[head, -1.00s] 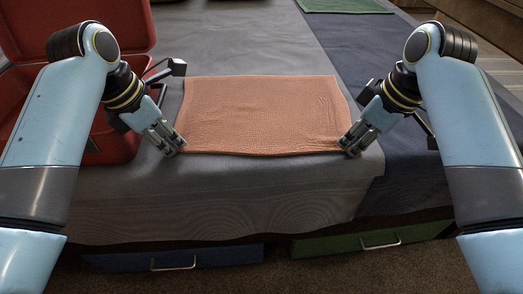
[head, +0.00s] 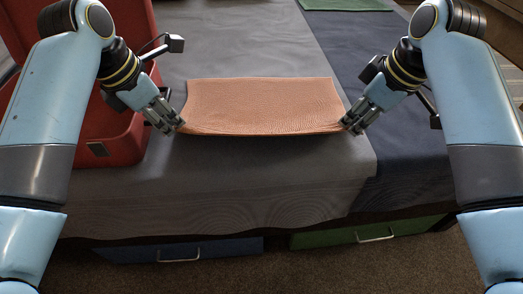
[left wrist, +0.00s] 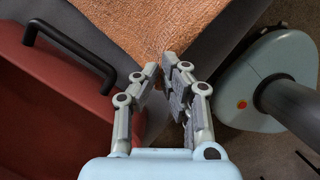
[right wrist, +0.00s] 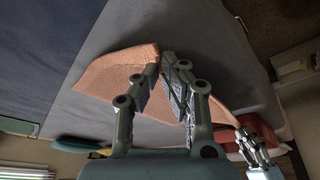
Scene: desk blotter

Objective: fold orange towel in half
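The orange towel (head: 260,103) lies on the grey desk cover, with its near edge lifted between my two grippers and its far edge flat. My left gripper (head: 178,128) is at the towel's near left corner, and its fingertips close on the corner in the left wrist view (left wrist: 163,66). My right gripper (head: 346,127) is at the near right corner, and its fingers pinch the towel in the right wrist view (right wrist: 163,56). The raised edge sags slightly in the middle. The towel also shows in the left wrist view (left wrist: 150,25).
An open red case (head: 118,140) stands on the left, close to my left gripper. A green mat (head: 345,5) lies at the far right. Blue and green drawers (head: 365,233) are below the front edge. The grey cover (head: 230,180) in front of the towel is clear.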

